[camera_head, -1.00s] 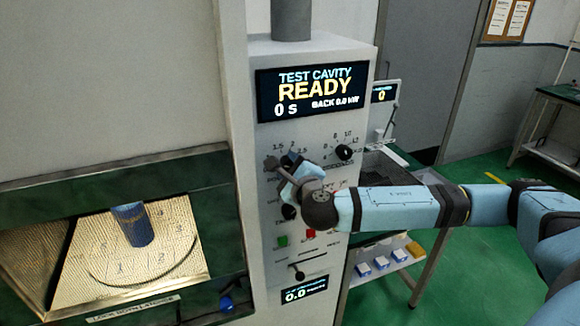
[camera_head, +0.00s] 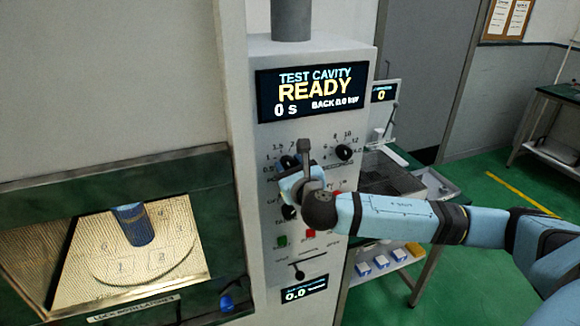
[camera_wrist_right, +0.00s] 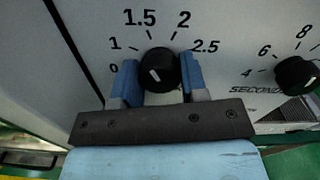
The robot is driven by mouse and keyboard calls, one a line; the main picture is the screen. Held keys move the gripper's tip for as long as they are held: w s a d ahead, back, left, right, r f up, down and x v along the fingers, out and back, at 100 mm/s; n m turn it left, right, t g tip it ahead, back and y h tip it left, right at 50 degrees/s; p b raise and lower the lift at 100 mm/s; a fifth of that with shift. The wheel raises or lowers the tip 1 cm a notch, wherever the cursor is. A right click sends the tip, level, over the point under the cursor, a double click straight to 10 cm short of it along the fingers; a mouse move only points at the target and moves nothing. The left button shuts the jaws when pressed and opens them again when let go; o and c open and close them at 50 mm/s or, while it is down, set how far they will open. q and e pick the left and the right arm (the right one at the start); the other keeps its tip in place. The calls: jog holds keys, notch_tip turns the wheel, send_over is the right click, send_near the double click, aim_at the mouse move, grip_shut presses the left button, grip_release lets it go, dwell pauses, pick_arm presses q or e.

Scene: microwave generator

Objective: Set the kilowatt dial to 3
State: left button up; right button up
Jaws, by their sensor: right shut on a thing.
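The kilowatt dial (camera_wrist_right: 161,64) is a round black knob in the right wrist view. Printed numbers 0, 1, 1.5, 2 and 2.5 curve around it; no 3 shows. A short white mark on its face leans up and left, but I cannot tell its exact number. My right gripper (camera_wrist_right: 159,76) is shut on the dial, with one blue finger on each side. In the head view my right gripper (camera_head: 300,172) is at the panel and largely covers the dial. My left gripper is not in view.
The seconds dial (camera_head: 344,152) sits close to the right of my gripper. More knobs and a green button (camera_head: 282,241) and red button (camera_head: 310,234) lie below. The display (camera_head: 312,91) reads READY. The cavity with a blue cylinder (camera_head: 132,222) is at left.

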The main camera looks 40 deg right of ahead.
jog(key=m, duration=0.3)
jog(key=shift+f+m, duration=0.1)
jog(key=shift+m, duration=0.3)
jog(key=m, duration=0.3)
jog(key=shift+m+b, duration=0.3)
jog(key=shift+b, duration=0.05)
jog(key=m, duration=0.3)
jog(key=shift+m, duration=0.4)
jog(key=m, duration=0.3)
jog(key=shift+m+b, duration=0.3)
jog(key=shift+b, duration=0.05)
jog(key=m, duration=0.9)
jog(key=shift+m, duration=2)
jog(key=shift+p, duration=0.3)
